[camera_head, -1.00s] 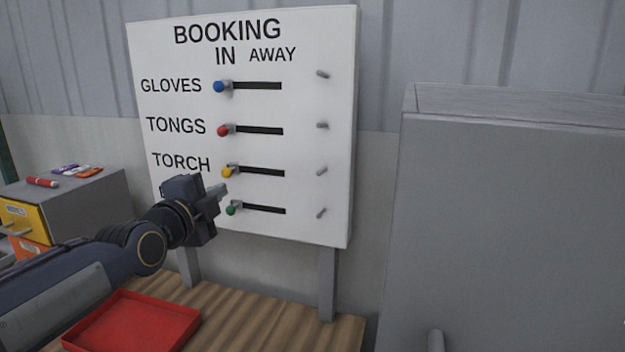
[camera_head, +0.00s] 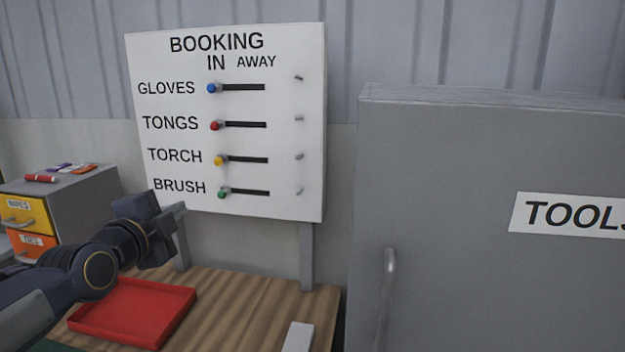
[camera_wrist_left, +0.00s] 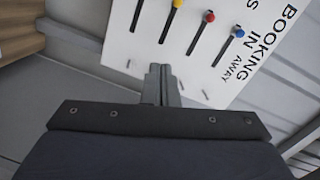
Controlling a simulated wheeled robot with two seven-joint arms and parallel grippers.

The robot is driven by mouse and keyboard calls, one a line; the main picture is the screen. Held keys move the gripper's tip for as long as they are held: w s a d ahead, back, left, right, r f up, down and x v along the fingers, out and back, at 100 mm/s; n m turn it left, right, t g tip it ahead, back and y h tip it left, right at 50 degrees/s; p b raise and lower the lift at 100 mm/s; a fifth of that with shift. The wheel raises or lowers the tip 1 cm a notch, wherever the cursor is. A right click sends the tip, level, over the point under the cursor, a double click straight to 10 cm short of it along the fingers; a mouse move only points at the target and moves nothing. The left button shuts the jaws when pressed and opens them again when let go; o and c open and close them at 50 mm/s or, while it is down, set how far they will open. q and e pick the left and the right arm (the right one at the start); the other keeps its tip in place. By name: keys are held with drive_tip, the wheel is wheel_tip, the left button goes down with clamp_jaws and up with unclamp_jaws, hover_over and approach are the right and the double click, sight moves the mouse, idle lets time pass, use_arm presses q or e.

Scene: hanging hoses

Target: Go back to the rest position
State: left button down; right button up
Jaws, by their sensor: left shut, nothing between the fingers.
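My left gripper (camera_head: 178,212) is in front of the lower left of the booking board (camera_head: 285,130), below the BRUSH label and apart from the board. Its fingers are shut and empty; they also show together in the left wrist view (camera_wrist_left: 161,84). The board carries a blue knob (camera_head: 212,88), a red knob (camera_head: 215,125), a yellow knob (camera_head: 219,160) and a green knob (camera_head: 223,193), all at the left, IN end of their slots. The wrist view shows part of the board (camera_wrist_left: 150,50) tilted. My right gripper is not in view.
A red tray (camera_head: 140,312) lies on the wooden bench (camera_head: 255,290) below my left arm. A drawer unit (camera_head: 90,200) with a red marker (camera_head: 40,178) on top stands at left. A grey TOOLS cabinet (camera_head: 450,160) with a handle (camera_head: 388,290) fills the right.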

use_arm(q)
drive_tip(key=s+d+f+n+g, duration=0.2)
drive_tip(key=s+f+n+g, duration=0.3)
drive_tip(key=s+f+n, duration=0.4)
drive_tip(key=s+d+f+n+g+h, duration=0.1)
drive_tip(key=s+f+n+g, duration=0.4)
drive_tip(key=s+f+n, duration=0.4)
drive_tip(key=s+f, duration=0.7)
drive_tip(key=s, duration=0.4)
drive_tip(key=shift+s+d+f+g, duration=0.3)
drive_tip(key=shift+s+d+g, duration=0.05)
drive_tip(key=shift+g, duration=0.05)
